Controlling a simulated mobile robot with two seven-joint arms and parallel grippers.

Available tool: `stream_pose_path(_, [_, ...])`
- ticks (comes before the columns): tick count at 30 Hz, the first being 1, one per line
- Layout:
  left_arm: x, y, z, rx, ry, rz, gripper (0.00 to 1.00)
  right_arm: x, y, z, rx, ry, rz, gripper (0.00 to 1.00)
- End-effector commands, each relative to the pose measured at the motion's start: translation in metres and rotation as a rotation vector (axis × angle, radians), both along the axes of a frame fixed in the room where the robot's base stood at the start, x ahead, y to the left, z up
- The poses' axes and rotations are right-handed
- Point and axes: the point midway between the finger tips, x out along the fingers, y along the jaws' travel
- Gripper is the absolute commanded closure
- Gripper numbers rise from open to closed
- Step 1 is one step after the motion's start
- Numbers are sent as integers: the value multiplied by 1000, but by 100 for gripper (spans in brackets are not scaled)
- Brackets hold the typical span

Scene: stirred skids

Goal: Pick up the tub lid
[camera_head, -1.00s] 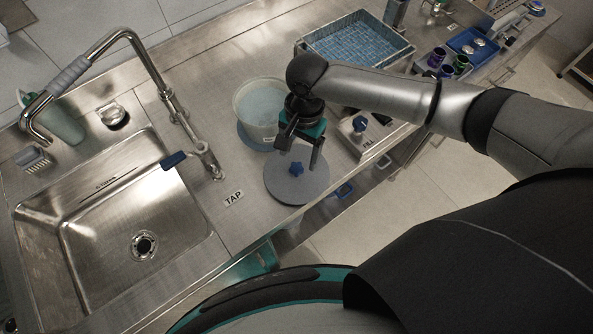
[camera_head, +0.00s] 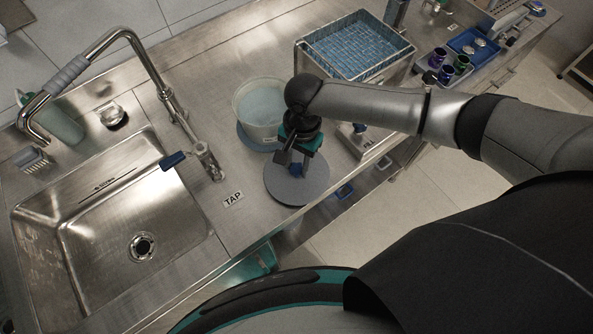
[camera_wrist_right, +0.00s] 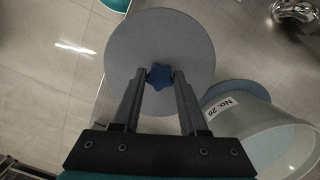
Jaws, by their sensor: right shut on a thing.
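The tub lid (camera_head: 311,187) is a round grey disc with a blue star-shaped knob (camera_wrist_right: 159,77) at its middle. It lies on the steel counter near the front edge, right of the TAP label. My right gripper (camera_head: 300,168) reaches down over it and is shut on the blue knob. In the right wrist view the two fingers (camera_wrist_right: 158,82) stand on either side of the knob. I cannot see a gap between the lid and the counter. My left gripper is not in view.
A pale tub (camera_head: 259,105) of liquid stands on a blue disc just behind the lid; it also shows in the right wrist view (camera_wrist_right: 245,130). The sink (camera_head: 120,215) and tap (camera_head: 175,110) are to the left. A wire-rimmed blue basket (camera_head: 352,50) stands at the back right.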

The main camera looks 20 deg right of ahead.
Motion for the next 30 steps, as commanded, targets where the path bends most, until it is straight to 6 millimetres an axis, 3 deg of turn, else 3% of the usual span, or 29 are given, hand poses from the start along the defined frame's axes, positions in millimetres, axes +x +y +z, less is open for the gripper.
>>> stream_pose_path(7, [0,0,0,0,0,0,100,0,0,0,0,0,0,100])
stream_pose_path(22, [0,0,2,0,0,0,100,1,0,7,2,-2,1,100])
stream_pose_path(26, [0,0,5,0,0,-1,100,1,0,22,3,-3,1,100])
stream_pose_path(30, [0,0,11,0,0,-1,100,1,0,49,3,-4,0,100])
